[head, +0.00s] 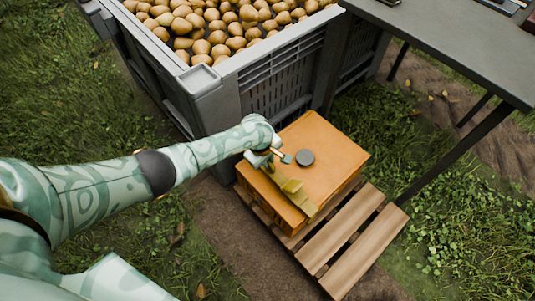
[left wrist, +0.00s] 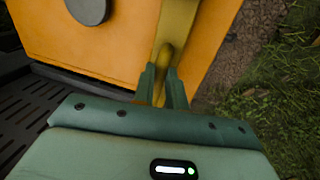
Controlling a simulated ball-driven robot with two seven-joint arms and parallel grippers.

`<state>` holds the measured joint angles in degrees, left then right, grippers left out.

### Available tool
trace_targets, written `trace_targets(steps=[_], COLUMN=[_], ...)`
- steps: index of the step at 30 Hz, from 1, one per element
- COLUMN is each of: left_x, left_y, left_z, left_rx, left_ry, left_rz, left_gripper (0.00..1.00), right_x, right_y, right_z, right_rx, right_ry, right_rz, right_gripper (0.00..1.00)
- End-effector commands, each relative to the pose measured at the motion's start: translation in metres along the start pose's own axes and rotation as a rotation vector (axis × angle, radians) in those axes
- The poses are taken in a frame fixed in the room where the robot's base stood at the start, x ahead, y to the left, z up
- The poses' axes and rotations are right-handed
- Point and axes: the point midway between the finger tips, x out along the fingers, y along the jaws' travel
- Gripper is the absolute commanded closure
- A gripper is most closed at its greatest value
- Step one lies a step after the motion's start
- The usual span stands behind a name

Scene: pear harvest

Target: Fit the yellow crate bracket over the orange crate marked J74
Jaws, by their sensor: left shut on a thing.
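The orange crate (head: 335,150) sits on a wooden pallet, with a dark round disc (head: 305,157) on its top. It also fills much of the left wrist view (left wrist: 110,50). I cannot read a J74 mark on it. The yellow bracket (head: 293,190) is at the crate's near left edge, over its top. I cannot tell whether it touches the crate or is held just above it. My left gripper (head: 279,158) is shut on the bracket. In the left wrist view, its green fingers (left wrist: 163,88) close around the bracket's raised yellow grip (left wrist: 165,58). My right gripper is not in view.
A large grey bin (head: 270,48) full of pears stands right behind the crate. A grey table (head: 450,45) stands at the upper right. Bare pallet slats (head: 362,250) extend to the crate's near right. Grass and soil surround the pallet.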

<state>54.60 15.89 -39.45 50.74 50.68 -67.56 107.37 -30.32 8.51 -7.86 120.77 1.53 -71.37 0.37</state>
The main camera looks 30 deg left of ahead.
Motion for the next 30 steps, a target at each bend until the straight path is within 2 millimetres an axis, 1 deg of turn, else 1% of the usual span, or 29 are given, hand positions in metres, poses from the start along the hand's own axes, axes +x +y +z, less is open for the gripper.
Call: trace_targets(steps=[30], left_x=[0.021], left_y=[-0.004], left_z=[0.0], left_rx=[0.0], left_ry=[0.0], left_rz=[0.0], left_gripper=[1.0], right_x=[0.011], right_y=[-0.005], right_z=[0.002], right_rx=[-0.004], right_ry=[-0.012], right_rz=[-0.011], right_gripper=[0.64])
